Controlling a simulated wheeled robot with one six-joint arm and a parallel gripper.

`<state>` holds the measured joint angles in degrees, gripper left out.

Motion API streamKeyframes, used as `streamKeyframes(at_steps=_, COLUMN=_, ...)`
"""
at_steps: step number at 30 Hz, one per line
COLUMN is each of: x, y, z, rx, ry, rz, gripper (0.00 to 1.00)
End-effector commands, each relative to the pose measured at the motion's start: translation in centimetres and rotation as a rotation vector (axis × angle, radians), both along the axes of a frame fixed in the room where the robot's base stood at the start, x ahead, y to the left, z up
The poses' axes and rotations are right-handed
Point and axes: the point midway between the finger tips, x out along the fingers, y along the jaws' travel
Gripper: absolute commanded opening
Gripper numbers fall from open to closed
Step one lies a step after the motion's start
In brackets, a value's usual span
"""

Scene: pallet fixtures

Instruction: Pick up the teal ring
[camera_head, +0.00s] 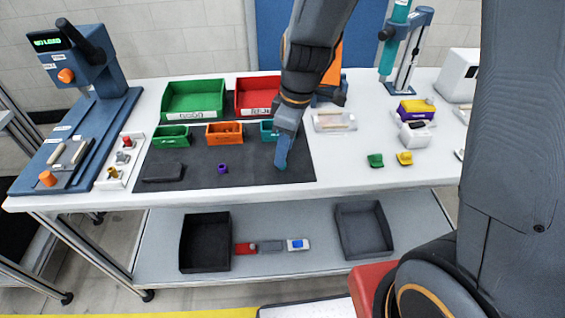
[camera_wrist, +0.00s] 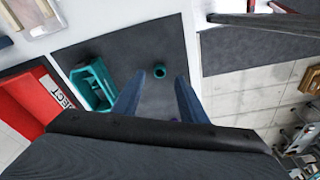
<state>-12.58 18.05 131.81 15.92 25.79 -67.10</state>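The teal ring (camera_wrist: 159,71) lies on the dark mat (camera_wrist: 115,45) in the wrist view, just beyond my fingertips and roughly centred between them. My gripper (camera_wrist: 160,80) is open, with its two blue fingers apart and nothing held between them. In the head view my gripper (camera_head: 281,162) points down over the right part of the mat (camera_head: 215,183). The teal ring cannot be made out there and is probably behind the fingers.
A teal bin (camera_wrist: 80,77) stands close to my left finger in the wrist view. A purple ring (camera_head: 222,168) lies left on the mat. Green (camera_head: 171,143) and orange (camera_head: 225,140) bins stand behind. Green (camera_head: 375,160) and yellow (camera_head: 404,157) parts lie right.

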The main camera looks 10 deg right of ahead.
Motion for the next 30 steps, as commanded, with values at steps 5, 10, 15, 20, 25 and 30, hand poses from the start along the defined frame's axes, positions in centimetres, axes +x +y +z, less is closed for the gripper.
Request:
streamKeyframes(at_steps=5, x=0.0, y=0.2, z=-2.0, rx=0.000, ry=0.005, rz=0.000, gripper=0.39)
streamKeyframes(at_steps=10, x=0.2, y=0.4, z=-3.3, rx=-0.001, ry=0.001, rz=0.000, gripper=0.39)
streamKeyframes(at_steps=15, x=0.2, y=0.4, z=-3.6, rx=0.000, ry=0.000, rz=-0.001, gripper=0.39)
streamKeyframes(at_steps=20, x=0.2, y=0.4, z=-3.5, rx=0.000, ry=0.000, rz=-0.001, gripper=0.34)
streamKeyframes(at_steps=25, x=0.2, y=0.4, z=-3.5, rx=0.000, ry=0.000, rz=-0.001, gripper=0.05)
streamKeyframes(at_steps=30, x=0.2, y=0.4, z=-3.5, rx=0.000, ry=0.000, rz=-0.001, gripper=0.00)
